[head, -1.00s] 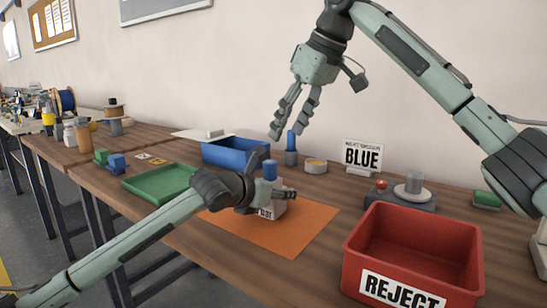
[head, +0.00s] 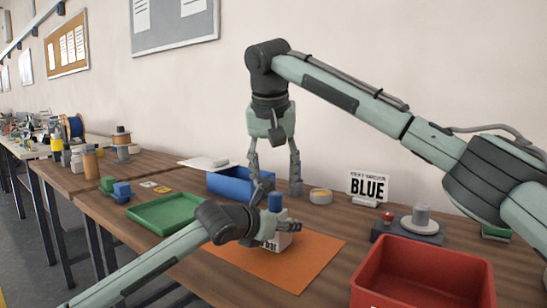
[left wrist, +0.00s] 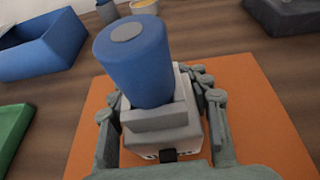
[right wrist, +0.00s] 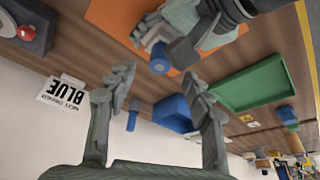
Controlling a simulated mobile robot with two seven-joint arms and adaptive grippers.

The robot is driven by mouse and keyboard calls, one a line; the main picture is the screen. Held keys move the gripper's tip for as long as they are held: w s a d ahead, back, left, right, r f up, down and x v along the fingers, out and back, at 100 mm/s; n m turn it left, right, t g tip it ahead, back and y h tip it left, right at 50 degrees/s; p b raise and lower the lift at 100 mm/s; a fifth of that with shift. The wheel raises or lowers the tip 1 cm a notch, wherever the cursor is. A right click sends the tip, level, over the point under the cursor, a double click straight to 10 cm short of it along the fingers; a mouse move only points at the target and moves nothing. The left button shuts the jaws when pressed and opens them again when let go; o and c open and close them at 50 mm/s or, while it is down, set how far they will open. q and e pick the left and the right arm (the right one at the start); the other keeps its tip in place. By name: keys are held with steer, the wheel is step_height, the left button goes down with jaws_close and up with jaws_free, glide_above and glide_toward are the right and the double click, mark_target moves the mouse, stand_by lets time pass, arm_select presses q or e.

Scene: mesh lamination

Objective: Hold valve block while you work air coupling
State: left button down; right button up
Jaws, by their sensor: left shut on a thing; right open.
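The pale valve block (head: 270,242) stands on the orange mat (head: 312,262), with a blue air coupling (head: 275,202) upright on top. My left gripper (head: 262,236) is shut on the block; the left wrist view shows its fingers (left wrist: 162,118) on both sides, below the blue coupling (left wrist: 133,60). My right gripper (head: 276,176) is open and empty, pointing down above and behind the block.
A blue bin (head: 226,183) and green tray (head: 160,211) lie left of the block. A red REJECT bin (head: 425,274) is at front right.

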mark_target(275, 193)
steer(key=x, duration=0.6)
steer(key=shift+w+f, duration=0.1)
steer(key=shift+f, duration=0.1)
jaws_close()
stand_by(0.4)
steer(key=shift+r, duration=0.3)
steer(key=shift+r, duration=3.5)
arm_select(q)
steer(key=c, duration=0.6)
jaws_free()
steer(key=shift+c, duration=0.2)
